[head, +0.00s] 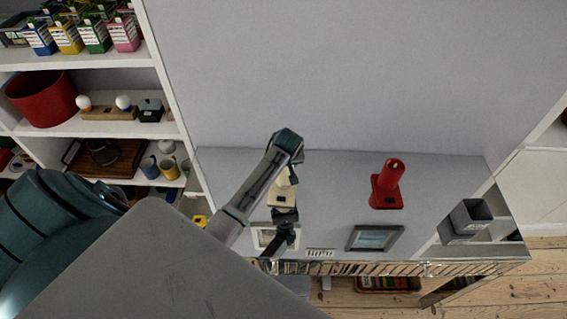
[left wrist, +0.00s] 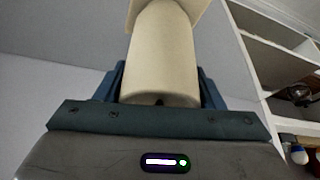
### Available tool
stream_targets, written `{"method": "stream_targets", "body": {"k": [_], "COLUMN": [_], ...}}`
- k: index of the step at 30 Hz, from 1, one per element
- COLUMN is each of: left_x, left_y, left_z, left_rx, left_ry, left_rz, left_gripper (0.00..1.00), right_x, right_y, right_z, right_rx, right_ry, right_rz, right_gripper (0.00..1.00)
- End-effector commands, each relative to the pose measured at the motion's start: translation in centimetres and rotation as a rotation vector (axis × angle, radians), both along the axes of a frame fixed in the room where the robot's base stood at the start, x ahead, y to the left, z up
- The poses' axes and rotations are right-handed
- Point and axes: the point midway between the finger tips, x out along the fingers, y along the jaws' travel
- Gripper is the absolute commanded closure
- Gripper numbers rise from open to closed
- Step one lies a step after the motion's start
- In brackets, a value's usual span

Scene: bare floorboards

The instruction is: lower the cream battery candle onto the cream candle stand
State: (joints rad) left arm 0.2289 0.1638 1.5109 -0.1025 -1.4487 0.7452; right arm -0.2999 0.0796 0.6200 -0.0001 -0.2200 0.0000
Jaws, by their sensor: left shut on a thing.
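The cream battery candle (left wrist: 160,60) is a plain cylinder between the fingers of my left gripper (left wrist: 160,92). The gripper is shut on it. Beyond the candle's far end, at the top of the left wrist view, a corner of the square cream candle stand (left wrist: 192,8) shows. The candle overlaps the stand there, and I cannot tell whether they touch. In the head view the cream stand (head: 282,199) is on the grey cabinet top, with my left gripper (head: 285,212) close by and my arm partly hiding the area. My right gripper is not in view.
A red candle on a red stand (head: 386,192) is to the right on the cabinet top. Picture frames (head: 374,238) lie near its front edge, and a grey box (head: 467,218) stands at the right end. A filled shelf unit (head: 110,125) is at left.

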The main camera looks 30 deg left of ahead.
Motion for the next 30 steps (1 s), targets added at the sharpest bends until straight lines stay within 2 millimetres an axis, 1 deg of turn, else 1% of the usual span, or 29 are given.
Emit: {"method": "stream_targets", "body": {"k": [30], "left_x": [0.0], "left_y": [0.0], "left_z": [-2.1], "left_rx": [0.001], "left_ry": [-0.001], "left_rz": [0.000], "left_gripper": [0.65], "right_x": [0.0], "right_y": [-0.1], "right_z": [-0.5], "right_rx": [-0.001], "right_ry": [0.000], "right_rz": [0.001], "right_gripper": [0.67]}}
